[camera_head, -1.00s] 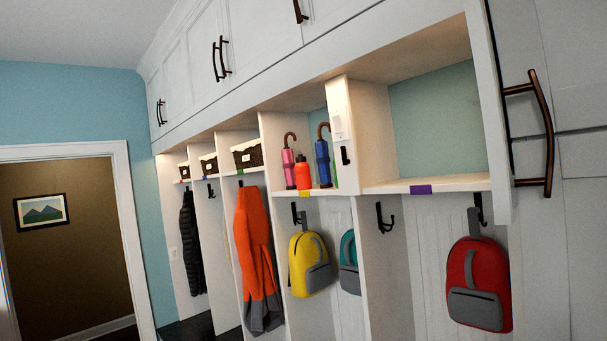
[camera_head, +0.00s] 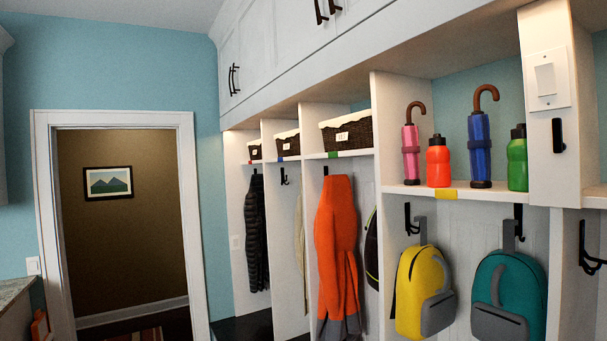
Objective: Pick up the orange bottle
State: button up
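The orange bottle (camera_head: 438,164) stands upright on the cubby shelf (camera_head: 408,189) at the right of the view, with a dark cap. A pink umbrella (camera_head: 410,150) with a brown hooked handle stands just left of it. A blue umbrella (camera_head: 479,147) stands just right of it, and a green bottle (camera_head: 517,163) stands further right, partly behind the divider. My gripper is not in view.
A white divider with a switch plate (camera_head: 546,80) and a dark hook bounds the shelf on the right. Wicker baskets (camera_head: 347,133) fill cubbies further left. A yellow backpack (camera_head: 424,290), a teal backpack (camera_head: 508,296) and an orange coat (camera_head: 337,255) hang below. A doorway (camera_head: 120,220) opens at left.

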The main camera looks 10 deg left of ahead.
aim_at(438, 169)
jog(key=i+j+u, duration=0.15)
jog(key=i+u, duration=0.9)
jog(key=i, duration=0.15)
jog(key=i+j+z, duration=0.1)
jog(key=i+z, duration=0.25)
jog(key=i+j+z, duration=0.3)
jog(key=i, duration=0.15)
